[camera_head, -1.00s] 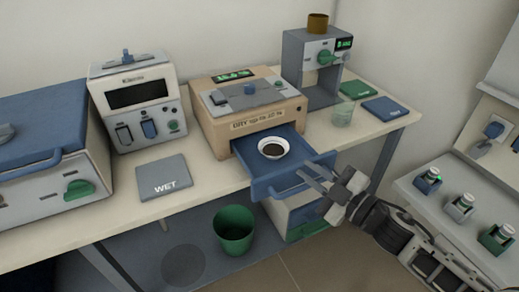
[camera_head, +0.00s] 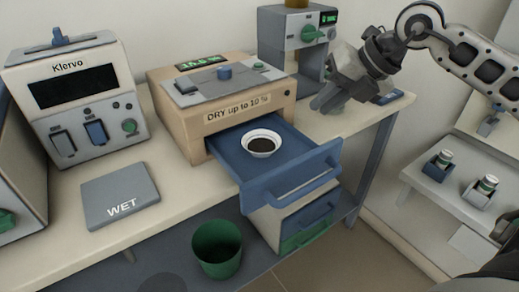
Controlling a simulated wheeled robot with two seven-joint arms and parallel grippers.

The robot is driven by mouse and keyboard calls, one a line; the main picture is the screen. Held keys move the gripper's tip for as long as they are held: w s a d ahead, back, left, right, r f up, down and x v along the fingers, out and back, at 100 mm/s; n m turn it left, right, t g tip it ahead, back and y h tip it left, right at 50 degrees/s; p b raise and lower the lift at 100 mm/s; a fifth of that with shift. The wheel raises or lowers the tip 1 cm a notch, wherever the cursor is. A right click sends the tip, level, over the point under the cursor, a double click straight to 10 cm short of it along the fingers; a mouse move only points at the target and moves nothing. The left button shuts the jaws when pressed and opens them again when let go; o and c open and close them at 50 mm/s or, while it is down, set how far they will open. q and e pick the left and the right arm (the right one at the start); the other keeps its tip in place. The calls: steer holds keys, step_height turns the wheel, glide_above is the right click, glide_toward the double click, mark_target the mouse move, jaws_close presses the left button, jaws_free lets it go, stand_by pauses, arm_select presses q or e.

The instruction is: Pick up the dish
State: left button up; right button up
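The dish (camera_head: 261,151) is a small white round bowl with dark contents. It sits upright in the pulled-out blue drawer (camera_head: 292,143) of the tan box marked "DRY up to 10 %" (camera_head: 192,129). My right gripper (camera_head: 322,104) is to the right of the drawer and behind it, over the table's right part, pointing down and left. It is apart from the dish. Its fingers are dark and close together in the view, so their opening is unclear. My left gripper is not in view.
A grey "WET" mat (camera_head: 120,192) lies left of the drawer. The Klervo device (camera_head: 75,95) stands at the left, and a grey machine (camera_head: 283,50) at the back. A green bin (camera_head: 217,250) is below the table edge. Holders with small jars (camera_head: 439,165) are at right.

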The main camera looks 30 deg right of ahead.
steer(key=p, duration=0.3)
glide_toward(282, 148)
steer(key=shift+w+a+f, duration=0.1)
steer(key=shift+w+a, duration=0.7)
steer(key=shift+w, duration=0.2)
steer(key=x, duration=0.4)
steer(key=shift+w+a+f, duration=0.15)
steer(key=shift+w+a, duration=0.05)
steer(key=shift+w, duration=0.15)
steer(key=shift+w+f, duration=0.15)
steer(key=shift+f, duration=0.1)
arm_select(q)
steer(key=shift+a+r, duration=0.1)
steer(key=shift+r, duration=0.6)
arm_select(e)
jaws_close()
